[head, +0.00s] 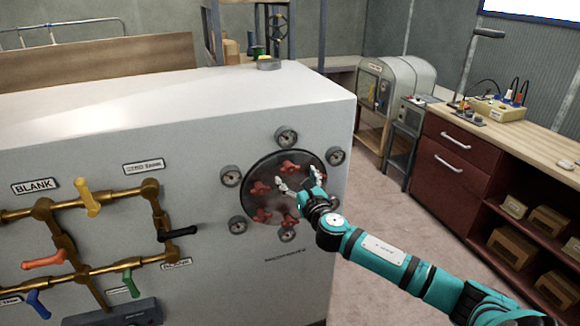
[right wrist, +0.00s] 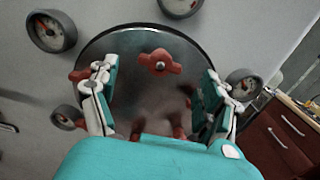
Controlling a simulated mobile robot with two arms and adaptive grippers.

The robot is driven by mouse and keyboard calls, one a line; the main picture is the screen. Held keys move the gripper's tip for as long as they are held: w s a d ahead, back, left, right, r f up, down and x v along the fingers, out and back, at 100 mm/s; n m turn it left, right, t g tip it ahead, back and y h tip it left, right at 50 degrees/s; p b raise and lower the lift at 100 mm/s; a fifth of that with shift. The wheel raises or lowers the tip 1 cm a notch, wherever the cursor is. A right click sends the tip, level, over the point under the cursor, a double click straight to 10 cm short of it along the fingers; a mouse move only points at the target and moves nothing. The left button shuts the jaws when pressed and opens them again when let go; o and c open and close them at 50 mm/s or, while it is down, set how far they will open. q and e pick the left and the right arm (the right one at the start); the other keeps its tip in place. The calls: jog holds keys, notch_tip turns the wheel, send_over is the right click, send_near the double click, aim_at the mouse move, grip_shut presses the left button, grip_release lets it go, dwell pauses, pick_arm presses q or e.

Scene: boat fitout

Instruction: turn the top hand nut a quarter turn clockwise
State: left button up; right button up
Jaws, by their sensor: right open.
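A round dark cover plate (head: 268,172) with several red hand nuts is set in the side of the white housing. The top hand nut (head: 290,168) is a red winged knob with a pale centre. It shows clearly in the right wrist view (right wrist: 160,63), its wings lying roughly level. My right gripper (head: 299,182) is open and empty in front of the plate. In the right wrist view its fingers (right wrist: 156,85) are spread to either side, with the top nut between and a little above their tips. No contact with the nut shows. Other nuts are partly hidden behind the fingers. My left gripper is not in view.
Several round gauges (head: 230,175) ring the plate. Brass pipes with coloured valve handles (head: 87,198) are on the housing's left side. A red cabinet with a wooden top (head: 540,145) stands at the right. Bare floor (head: 375,215) lies between it and the housing.

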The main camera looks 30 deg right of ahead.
aim_at(291, 172)
jog(key=shift+x, duration=2.75)
jog(key=c, duration=1.2)
jog(key=m, duration=0.4)
jog(key=shift+f+m, duration=0.1)
jog(key=shift+m, duration=0.3)
jog(key=m+b, duration=0.1)
jog(key=m, duration=0.8)
jog(key=shift+m+b, duration=0.3)
jog(key=shift+m, duration=1.6)
